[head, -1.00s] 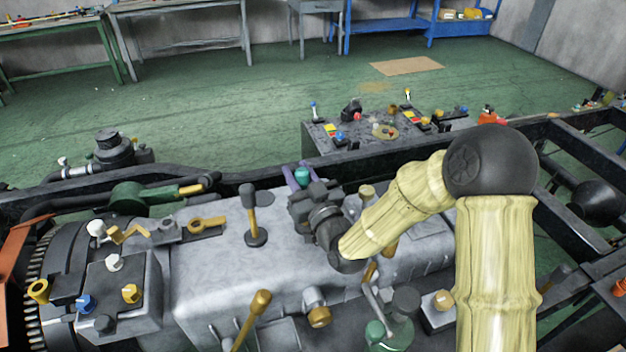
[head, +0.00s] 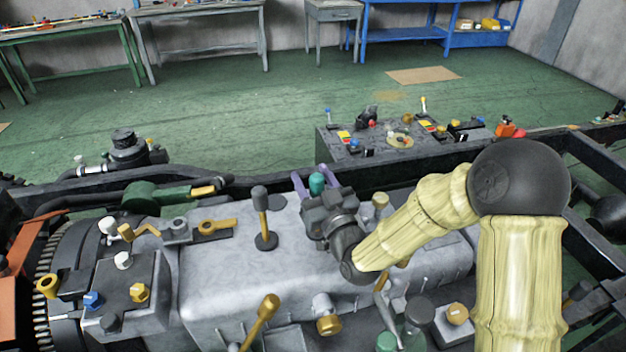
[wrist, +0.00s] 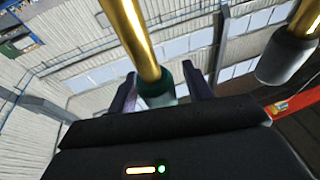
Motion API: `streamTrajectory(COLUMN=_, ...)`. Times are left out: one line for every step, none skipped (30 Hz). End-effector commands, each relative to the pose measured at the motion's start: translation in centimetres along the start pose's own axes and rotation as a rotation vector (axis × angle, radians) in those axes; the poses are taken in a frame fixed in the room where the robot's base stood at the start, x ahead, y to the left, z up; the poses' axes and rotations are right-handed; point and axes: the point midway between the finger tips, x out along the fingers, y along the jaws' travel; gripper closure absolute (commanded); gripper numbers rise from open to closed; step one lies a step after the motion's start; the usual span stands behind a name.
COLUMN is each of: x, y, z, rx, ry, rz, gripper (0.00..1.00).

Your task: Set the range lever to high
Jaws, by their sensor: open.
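A lever with a teal knob (head: 316,184) and a gold shaft stands at the far side of the grey gearbox casing (head: 230,265). No label shows whether it is the range lever. My gripper (head: 311,178) is open, with its purple fingers on either side of the knob. In the wrist view the teal knob (wrist: 160,90) lies between the spread fingers of my gripper (wrist: 162,88); contact cannot be told. The lever's base is hidden behind my gripper in the head view.
A dark-knobbed lever (head: 262,215) stands close to the left of my gripper; a grey knob (wrist: 286,58) shows at right in the wrist view. A gold lever (head: 262,315) leans nearer. A control box (head: 350,148) lies beyond the dark frame rail. Open green floor lies behind.

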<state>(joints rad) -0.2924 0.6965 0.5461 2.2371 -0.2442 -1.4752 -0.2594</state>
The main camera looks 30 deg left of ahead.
Motion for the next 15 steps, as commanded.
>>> streamTrajectory(x=0.1, y=0.0, z=-0.4, rx=-0.001, ry=0.002, rz=0.0, gripper=0.5)
streamTrajectory(x=0.2, y=0.0, z=-0.7, rx=-0.001, ry=0.002, rz=0.0, gripper=0.5)
streamTrajectory(x=0.3, y=0.0, z=-1.1, rx=-0.001, ry=0.004, rz=0.0, gripper=0.5)
streamTrajectory(x=0.4, y=0.0, z=-1.5, rx=-0.001, ry=0.005, rz=0.0, gripper=0.5)
streamTrajectory(x=0.5, y=0.0, z=-1.9, rx=-0.001, ry=0.004, rz=0.0, gripper=0.5)
streamTrajectory(x=0.6, y=-0.1, z=-2.5, rx=-0.002, ry=0.005, rz=-0.001, gripper=0.5)
streamTrajectory(x=0.8, y=-0.1, z=-3.0, rx=-0.003, ry=0.006, rz=-0.001, gripper=0.5)
streamTrajectory(x=0.9, y=-0.1, z=-3.5, rx=-0.003, ry=0.005, rz=-0.001, gripper=0.5)
streamTrajectory(x=1.1, y=-0.1, z=-4.2, rx=-0.003, ry=0.006, rz=-0.001, gripper=0.5)
streamTrajectory(x=1.2, y=-0.1, z=-4.7, rx=-0.003, ry=0.005, rz=-0.001, gripper=0.5)
streamTrajectory(x=1.3, y=-0.1, z=-5.3, rx=-0.003, ry=0.005, rz=0.0, gripper=0.5)
streamTrajectory(x=1.5, y=-0.1, z=-6.0, rx=-0.004, ry=0.005, rz=-0.001, gripper=0.5)
streamTrajectory(x=1.6, y=-0.1, z=-6.5, rx=-0.003, ry=0.005, rz=-0.001, gripper=0.5)
streamTrajectory(x=1.8, y=-0.2, z=-7.0, rx=-0.002, ry=0.005, rz=-0.002, gripper=0.5)
streamTrajectory(x=1.9, y=-0.2, z=-7.6, rx=-0.003, ry=0.004, rz=-0.002, gripper=0.5)
